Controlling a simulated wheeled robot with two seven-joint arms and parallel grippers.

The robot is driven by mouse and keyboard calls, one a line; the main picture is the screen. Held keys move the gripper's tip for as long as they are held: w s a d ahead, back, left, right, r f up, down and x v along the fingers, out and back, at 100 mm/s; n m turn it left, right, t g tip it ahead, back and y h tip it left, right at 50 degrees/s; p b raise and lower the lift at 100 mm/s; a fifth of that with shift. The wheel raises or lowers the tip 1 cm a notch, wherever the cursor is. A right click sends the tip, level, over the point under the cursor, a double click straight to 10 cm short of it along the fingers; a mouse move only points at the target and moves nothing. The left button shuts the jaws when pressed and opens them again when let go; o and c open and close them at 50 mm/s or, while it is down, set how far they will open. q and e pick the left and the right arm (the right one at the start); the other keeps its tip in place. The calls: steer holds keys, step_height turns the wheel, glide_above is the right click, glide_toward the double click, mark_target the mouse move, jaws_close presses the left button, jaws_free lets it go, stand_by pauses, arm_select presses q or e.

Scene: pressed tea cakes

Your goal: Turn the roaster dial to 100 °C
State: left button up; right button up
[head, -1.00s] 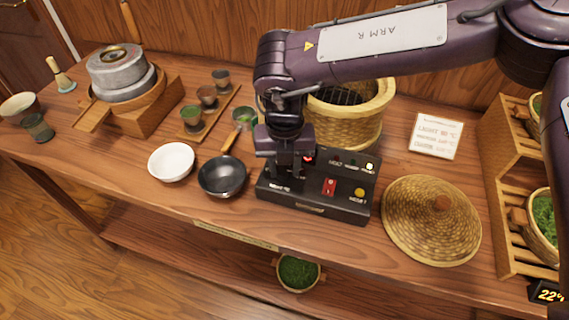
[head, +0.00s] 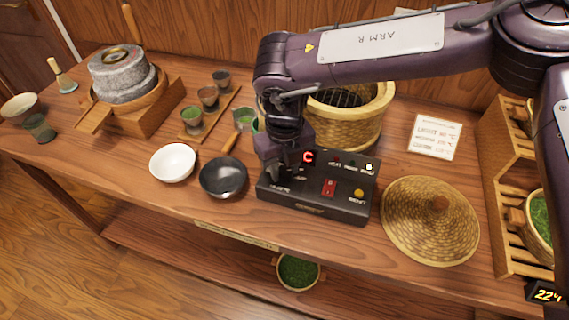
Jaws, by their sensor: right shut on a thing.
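The roaster's black control box (head: 318,212) sits near the table's front edge, below the woven roaster basket (head: 345,128). It has a red display (head: 308,157), a red switch (head: 329,187), a yellow button (head: 358,193) and small lights along the top. My right gripper (head: 279,180) points down over the box's left part and is shut on the dial there. The dial itself is hidden by the gripper, and so is much of the display, so I cannot read the temperature. My left gripper is not in view.
A woven conical lid (head: 431,222) lies to the right of the box, with a printed card (head: 435,136) behind it. A black pan (head: 223,177) and white bowl (head: 173,162) stand to the left. A wooden rack (head: 508,195) stands at the right edge.

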mark_target(285, 171)
steer(key=n, duration=0.5)
steer(key=shift+r+n, duration=0.1)
steer(key=shift+n, duration=0.2)
steer(key=n, duration=0.5)
steer(key=shift+w+p, duration=0.1)
steer(key=shift+p, duration=0.25)
steer(key=shift+n, duration=0.3)
steer(key=o, duration=1)
steer(key=shift+r, duration=0.1)
step_height(285, 171, up, 8)
steer(key=shift+f+b, duration=0.2)
steer(key=shift+b, duration=0.35)
